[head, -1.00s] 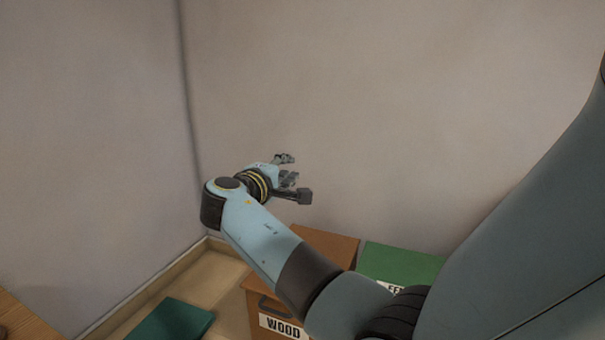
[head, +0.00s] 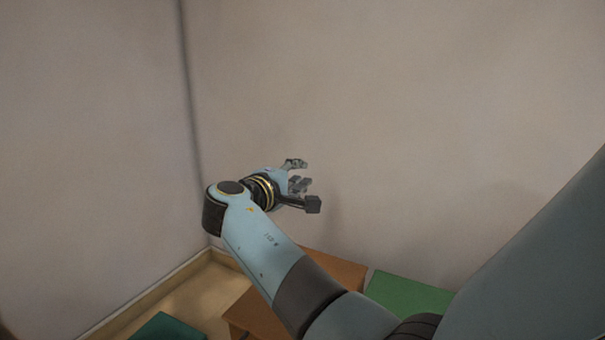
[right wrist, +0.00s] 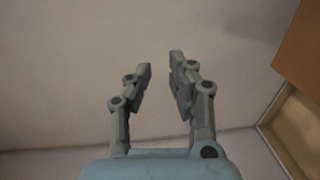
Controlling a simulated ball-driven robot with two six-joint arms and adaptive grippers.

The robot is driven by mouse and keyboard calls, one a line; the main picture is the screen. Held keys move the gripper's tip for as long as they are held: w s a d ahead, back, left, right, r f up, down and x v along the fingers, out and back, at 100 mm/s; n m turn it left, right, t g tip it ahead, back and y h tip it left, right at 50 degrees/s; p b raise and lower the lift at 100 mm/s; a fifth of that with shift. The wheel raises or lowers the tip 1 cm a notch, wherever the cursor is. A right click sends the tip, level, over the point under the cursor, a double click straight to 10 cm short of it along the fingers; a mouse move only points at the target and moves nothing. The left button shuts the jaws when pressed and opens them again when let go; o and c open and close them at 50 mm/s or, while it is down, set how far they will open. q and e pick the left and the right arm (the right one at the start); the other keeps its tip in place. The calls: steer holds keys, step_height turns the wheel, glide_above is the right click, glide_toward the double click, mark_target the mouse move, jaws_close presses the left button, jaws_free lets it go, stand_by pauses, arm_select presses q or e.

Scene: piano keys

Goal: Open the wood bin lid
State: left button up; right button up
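The wood bin's brown lid (head: 342,268) shows at the bottom of the head view, partly hidden behind my right arm. The lid looks flat and shut. My right gripper (head: 300,174) is in the air against the wall, above and apart from the bin. In the right wrist view its fingers (right wrist: 159,68) are apart with nothing between them. A brown surface, probably the bin (right wrist: 300,55), shows at that view's upper right. My left gripper is not in view.
A green bin top (head: 408,294) stands just right of the wood bin. A dark green thing (head: 168,328) lies at the lower left. Walls meet in a corner behind, with a pale skirting (head: 150,292) along the floor. The air around the gripper is clear.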

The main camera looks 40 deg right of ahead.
jaws_close()
stand_by(0.3)
steer(key=shift+c, duration=1.9)
jaws_free()
steer(key=o, duration=0.4)
steer(key=shift+r, duration=0.1)
step_height(320, 180, up, 10)
steer(key=shift+f, duration=0.1)
